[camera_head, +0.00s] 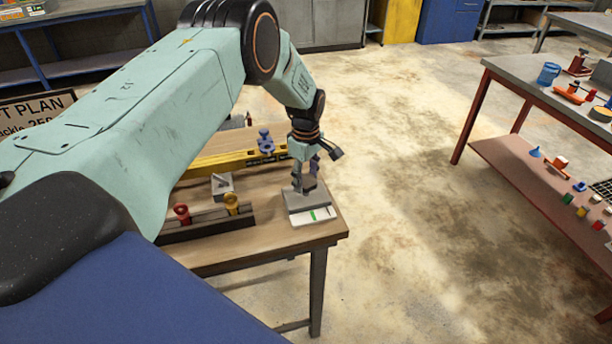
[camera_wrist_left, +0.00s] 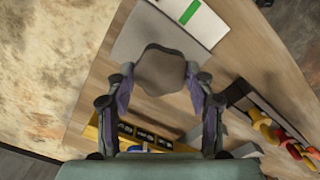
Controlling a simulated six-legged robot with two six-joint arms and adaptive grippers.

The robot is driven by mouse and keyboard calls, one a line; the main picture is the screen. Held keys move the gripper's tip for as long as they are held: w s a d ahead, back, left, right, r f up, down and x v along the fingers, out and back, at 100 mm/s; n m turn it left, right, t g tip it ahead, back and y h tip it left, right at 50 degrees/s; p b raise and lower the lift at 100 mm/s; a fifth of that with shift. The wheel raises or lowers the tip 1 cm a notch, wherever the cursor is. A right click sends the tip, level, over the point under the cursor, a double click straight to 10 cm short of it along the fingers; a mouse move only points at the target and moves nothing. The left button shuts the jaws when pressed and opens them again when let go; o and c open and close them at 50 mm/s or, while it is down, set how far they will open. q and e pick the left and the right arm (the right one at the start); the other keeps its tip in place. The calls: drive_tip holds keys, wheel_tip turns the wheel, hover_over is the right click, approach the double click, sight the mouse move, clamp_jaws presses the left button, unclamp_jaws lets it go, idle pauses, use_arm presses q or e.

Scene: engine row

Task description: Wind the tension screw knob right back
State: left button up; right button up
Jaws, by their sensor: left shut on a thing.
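The tension screw knob (camera_wrist_left: 160,71) is a brown-grey lobed knob in the left wrist view. It stands over a grey plate (camera_wrist_left: 138,34) that has a white panel with a green mark (camera_wrist_left: 197,14) at one end. In the head view the grey block (camera_head: 297,201) and white panel (camera_head: 314,216) sit at the table's right corner. My left gripper (camera_head: 306,180) points down over the block. In the left wrist view its two fingers (camera_wrist_left: 160,82) are shut on the knob from both sides. The knob's screw is hidden beneath it. My right gripper is not in view.
A yellow level (camera_head: 225,160) lies behind the block. A dark rack with a red (camera_head: 182,213) and a yellow piece (camera_head: 232,203) stands to the left, near a grey V-block (camera_head: 222,185). Open floor lies right of the table. A red-framed bench (camera_head: 545,100) stands farther right.

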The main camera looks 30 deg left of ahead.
sight(306, 180)
use_arm(q)
drive_tip(key=n, duration=0.5)
drive_tip(key=shift+n, duration=0.3)
drive_tip(key=n+p, duration=0.1)
drive_tip(key=n, duration=0.3)
drive_tip(key=shift+n, duration=0.4)
drive_tip(key=shift+n, duration=0.3)
drive_tip(key=o, duration=1.2)
drive_tip(key=shift+c, duration=0.2)
wheel_tip(306, 180, up, 12)
